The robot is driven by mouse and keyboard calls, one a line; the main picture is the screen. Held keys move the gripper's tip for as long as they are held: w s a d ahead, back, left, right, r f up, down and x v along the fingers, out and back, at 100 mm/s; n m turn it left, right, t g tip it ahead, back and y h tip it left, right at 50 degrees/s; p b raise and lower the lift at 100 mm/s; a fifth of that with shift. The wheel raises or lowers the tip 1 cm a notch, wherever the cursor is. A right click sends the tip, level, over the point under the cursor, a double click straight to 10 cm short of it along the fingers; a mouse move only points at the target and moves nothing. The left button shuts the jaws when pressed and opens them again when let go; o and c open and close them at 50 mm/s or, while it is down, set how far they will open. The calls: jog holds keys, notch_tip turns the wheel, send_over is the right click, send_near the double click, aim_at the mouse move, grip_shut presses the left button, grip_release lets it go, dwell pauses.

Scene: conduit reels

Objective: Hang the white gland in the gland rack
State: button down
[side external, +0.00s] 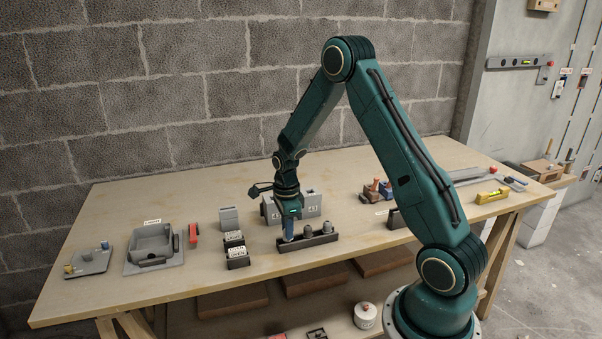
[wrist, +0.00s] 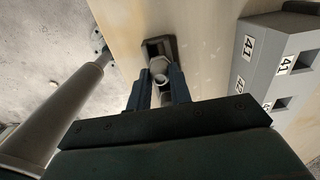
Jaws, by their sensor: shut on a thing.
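My gripper (side external: 288,238) points down over the left end of the dark gland rack (side external: 309,256), with its blue fingers low at the rack. In the wrist view my gripper (wrist: 160,80) is shut on a small pale piece, the white gland (wrist: 167,98), which shows partly between the fingers. The fingers hide it in the side view. I cannot tell whether it touches the rack. Two grey glands stand in the rack to the right of my gripper, a nearer one (side external: 310,231) and a farther one (side external: 329,227). The rack's dark end (wrist: 158,44) also shows in the wrist view.
Grey boxes (side external: 312,203) with number labels stand close behind the rack; they also show in the wrist view (wrist: 262,60). Small labelled dark holders (side external: 237,257) stand left of the rack. A grey open enclosure (side external: 153,243) lies farther left. The bench in front is clear.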

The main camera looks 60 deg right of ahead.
jog(key=shift+f, duration=0.25)
dwell(0.3)
jog(key=c, duration=0.9)
grip_release()
jog(key=shift+c, duration=0.2)
jog(key=shift+r, duration=0.15)
jog(key=shift+r, duration=3.4)
